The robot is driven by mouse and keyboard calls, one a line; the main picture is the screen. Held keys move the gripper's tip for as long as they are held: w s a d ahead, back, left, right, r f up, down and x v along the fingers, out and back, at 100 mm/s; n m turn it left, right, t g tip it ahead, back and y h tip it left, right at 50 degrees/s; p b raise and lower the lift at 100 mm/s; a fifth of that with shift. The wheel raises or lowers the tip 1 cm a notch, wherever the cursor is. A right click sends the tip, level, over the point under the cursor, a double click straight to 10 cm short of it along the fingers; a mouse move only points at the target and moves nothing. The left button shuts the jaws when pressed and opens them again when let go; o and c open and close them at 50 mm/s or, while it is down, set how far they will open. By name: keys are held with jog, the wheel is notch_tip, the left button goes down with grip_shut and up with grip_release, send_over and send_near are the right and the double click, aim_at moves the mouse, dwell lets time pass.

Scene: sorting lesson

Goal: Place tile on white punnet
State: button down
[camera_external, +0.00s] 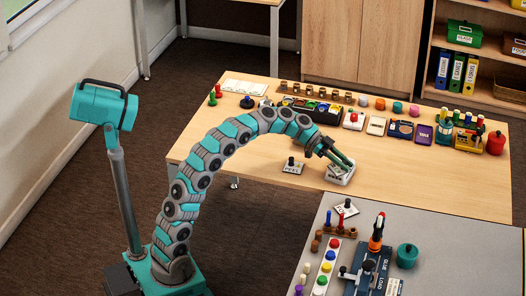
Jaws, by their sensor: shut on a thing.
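My gripper (342,161) is at the wooden table, its fingers pointing down and to the right. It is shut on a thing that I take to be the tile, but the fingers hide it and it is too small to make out. A small white container (340,176), likely the white punnet, stands right under the fingertips near the table's front edge. Something dark and light shows inside it. I cannot tell whether the held thing touches the container.
A white card with a black knob (291,166) lies left of the container on the wooden table (240,150). Several coloured boxes and pots line the table's back and right. A grey table (460,245) in front holds a blue device (372,272) and a teal pot (407,256).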

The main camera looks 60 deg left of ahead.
jog(key=c, duration=0.7)
grip_release()
jog(key=v, duration=1.2)
jog(key=shift+p, duration=0.3)
